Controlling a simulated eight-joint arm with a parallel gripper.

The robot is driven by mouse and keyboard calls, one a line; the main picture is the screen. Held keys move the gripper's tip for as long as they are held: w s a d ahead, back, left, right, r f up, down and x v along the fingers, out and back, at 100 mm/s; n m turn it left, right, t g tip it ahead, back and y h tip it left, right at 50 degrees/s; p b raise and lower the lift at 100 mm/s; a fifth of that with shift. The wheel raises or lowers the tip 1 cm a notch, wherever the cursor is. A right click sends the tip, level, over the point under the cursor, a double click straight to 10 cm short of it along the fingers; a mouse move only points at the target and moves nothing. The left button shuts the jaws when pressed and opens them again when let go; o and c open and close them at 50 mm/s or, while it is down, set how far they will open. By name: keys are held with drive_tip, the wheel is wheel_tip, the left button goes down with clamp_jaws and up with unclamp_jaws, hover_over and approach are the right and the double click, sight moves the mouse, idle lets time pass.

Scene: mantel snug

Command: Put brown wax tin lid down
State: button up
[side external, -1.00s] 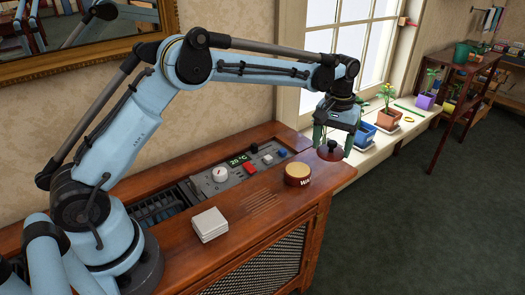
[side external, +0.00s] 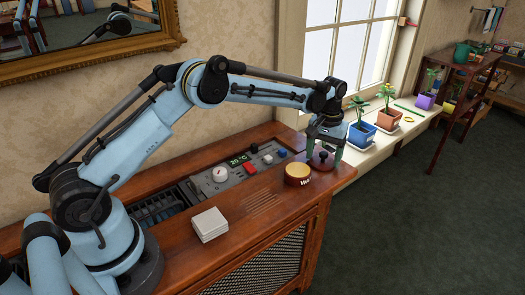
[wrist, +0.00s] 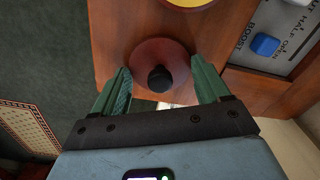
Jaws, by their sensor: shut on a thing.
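The brown wax tin lid (side external: 319,164) is a reddish-brown disc with a black knob, between my gripper's (side external: 324,159) fingers at the right end of the wooden cabinet top. In the wrist view, the lid (wrist: 145,50) lies flat between the two green fingers of my gripper (wrist: 160,82), knob towards the camera. My gripper is shut on the lid. I cannot tell whether its underside touches the wood. The round wax tin (side external: 298,175), with a yellow top and brown label, stands just left of the lid; its edge (wrist: 188,2) shows in the wrist view.
The cabinet top (side external: 262,207) has a control panel (side external: 240,170) with a dial and coloured buttons behind the tin. A white box (side external: 209,224) stands nearer my base. Potted plants (side external: 362,132) line the windowsill at right. Bare wood lies in front of the tin.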

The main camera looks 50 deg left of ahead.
sight(324, 153)
drive_tip(key=shift+f, duration=0.15)
drive_tip(key=o, duration=1)
drive_tip(key=s+r+m+t, duration=0.1)
drive_tip(key=s+r, duration=0.2)
drive_tip(key=r, duration=0.6)
drive_tip(key=s+r+t, duration=0.1)
drive_tip(key=s+r, duration=0.1)
drive_tip(key=r, duration=0.7)
drive_tip(key=s+f+m+t, duration=0.1)
drive_tip(key=s, duration=0.6)
drive_tip(key=s+f+m+t, duration=0.1)
drive_tip(key=s+f+t, duration=0.1)
drive_tip(key=s, duration=0.5)
drive_tip(key=s+f+m+t, duration=0.1)
drive_tip(key=s+t, duration=0.1)
drive_tip(key=s, duration=0.5)
drive_tip(key=shift+s+a+f+m, duration=0.1)
drive_tip(key=shift+s+f+m, duration=0.15)
drive_tip(key=shift+s+m, duration=0.05)
